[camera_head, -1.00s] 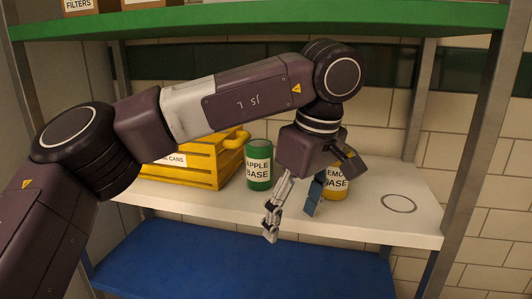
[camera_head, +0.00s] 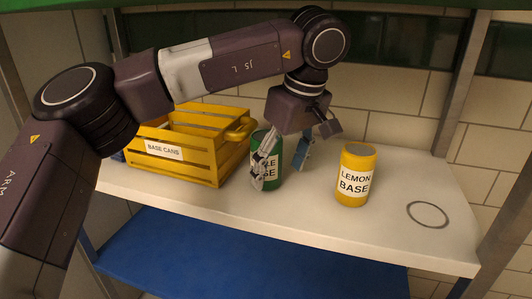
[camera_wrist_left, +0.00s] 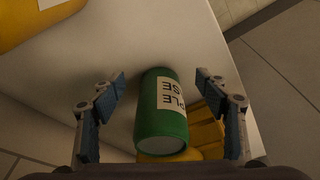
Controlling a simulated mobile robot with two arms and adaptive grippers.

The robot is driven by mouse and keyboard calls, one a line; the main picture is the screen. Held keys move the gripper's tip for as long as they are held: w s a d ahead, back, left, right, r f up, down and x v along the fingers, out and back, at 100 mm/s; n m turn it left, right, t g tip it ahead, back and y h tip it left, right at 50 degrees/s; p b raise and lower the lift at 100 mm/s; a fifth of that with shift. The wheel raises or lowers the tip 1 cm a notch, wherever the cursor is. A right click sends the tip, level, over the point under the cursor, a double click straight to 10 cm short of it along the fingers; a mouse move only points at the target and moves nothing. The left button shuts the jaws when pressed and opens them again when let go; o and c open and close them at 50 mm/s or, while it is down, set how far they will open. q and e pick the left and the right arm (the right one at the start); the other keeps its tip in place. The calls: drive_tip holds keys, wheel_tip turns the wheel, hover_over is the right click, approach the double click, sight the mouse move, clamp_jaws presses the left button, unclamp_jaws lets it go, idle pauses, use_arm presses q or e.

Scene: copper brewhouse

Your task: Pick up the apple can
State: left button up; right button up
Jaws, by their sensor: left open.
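The apple can (camera_head: 275,176) is green with a white label and stands upright on the white shelf, just right of the yellow crate. My left gripper (camera_head: 281,174) is open at the can, one finger covering part of its label and the other to its right. In the left wrist view the apple can (camera_wrist_left: 162,110) lies between the two spread fingers of the left gripper (camera_wrist_left: 160,78), with a gap showing on each side. My right gripper is not in view.
A yellow crate (camera_head: 208,172) labelled "BASE CANS" stands left of the can. A yellow lemon can (camera_head: 357,160) stands to the right. A dark ring (camera_head: 428,214) marks the white shelf (camera_head: 320,222) farther right. A blue shelf (camera_head: 230,262) lies below.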

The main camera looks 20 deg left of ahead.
use_arm(q)
drive_tip(key=shift+w+a, duration=0.35)
drive_tip(key=shift+a, duration=0.1)
drive_tip(key=w+a+p, duration=0.1)
drive_tip(key=a, duration=0.1)
drive_tip(key=w+a+p, duration=0.1)
drive_tip(key=shift+w+a+p, duration=0.35)
drive_tip(key=shift+p, duration=0.05)
drive_tip(key=shift+a+f, duration=0.15)
drive_tip(key=shift+f, duration=0.45)
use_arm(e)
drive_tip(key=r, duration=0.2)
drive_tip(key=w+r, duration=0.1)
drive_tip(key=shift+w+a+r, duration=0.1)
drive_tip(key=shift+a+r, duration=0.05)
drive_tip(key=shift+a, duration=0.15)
use_arm(q)
drive_tip(key=shift+d, duration=0.2)
drive_tip(key=shift+c, duration=1)
drive_tip(key=shift+a, duration=0.1)
drive_tip(key=c, duration=1)
drive_tip(key=shift+w, duration=0.1)
drive_tip(key=c, duration=0.3)
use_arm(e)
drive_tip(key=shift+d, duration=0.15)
use_arm(q)
drive_tip(key=shift+r, duration=0.1)
drive_tip(key=shift+c, duration=0.2)
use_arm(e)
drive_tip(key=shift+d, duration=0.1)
